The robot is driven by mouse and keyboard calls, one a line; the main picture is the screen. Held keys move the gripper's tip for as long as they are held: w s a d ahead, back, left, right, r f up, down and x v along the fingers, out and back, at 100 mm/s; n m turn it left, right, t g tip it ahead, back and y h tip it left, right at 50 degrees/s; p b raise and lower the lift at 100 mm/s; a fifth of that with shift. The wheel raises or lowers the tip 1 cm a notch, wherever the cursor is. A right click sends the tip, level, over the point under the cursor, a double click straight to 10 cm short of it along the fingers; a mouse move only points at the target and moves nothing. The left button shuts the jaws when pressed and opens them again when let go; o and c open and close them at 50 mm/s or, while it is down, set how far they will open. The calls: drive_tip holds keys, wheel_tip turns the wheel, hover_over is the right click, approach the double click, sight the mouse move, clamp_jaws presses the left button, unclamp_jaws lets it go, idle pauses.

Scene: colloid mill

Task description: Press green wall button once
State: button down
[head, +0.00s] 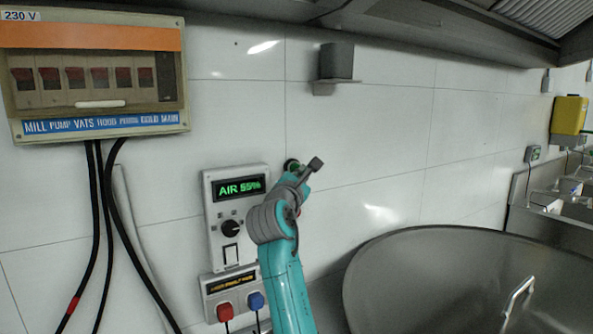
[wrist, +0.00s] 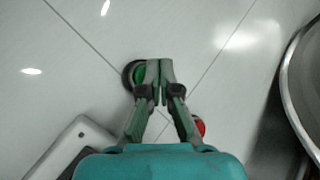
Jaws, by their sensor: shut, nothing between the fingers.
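The green wall button (wrist: 139,74) sits in a dark round surround on the white tiled wall in the wrist view. My gripper (wrist: 159,70) is shut and empty. Its fingertips overlap the right part of the button in this view and hide some of it. I cannot tell whether they touch it.
A red button (wrist: 200,126) is partly hidden beside my gripper in the wrist view. The AIR display panel (head: 237,187) is left of my arm. A large steel vat (head: 450,275) stands at lower right. A fuse box (head: 95,72) with hanging cables is upper left.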

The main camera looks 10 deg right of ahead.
drive_tip(key=shift+s, duration=0.1)
drive_tip(key=s, duration=0.1)
drive_tip(key=s+d, duration=0.1)
drive_tip(key=s, duration=0.2)
drive_tip(key=shift+s+d, duration=0.25)
drive_tip(key=shift+s, duration=0.1)
idle(0.3)
idle(0.5)
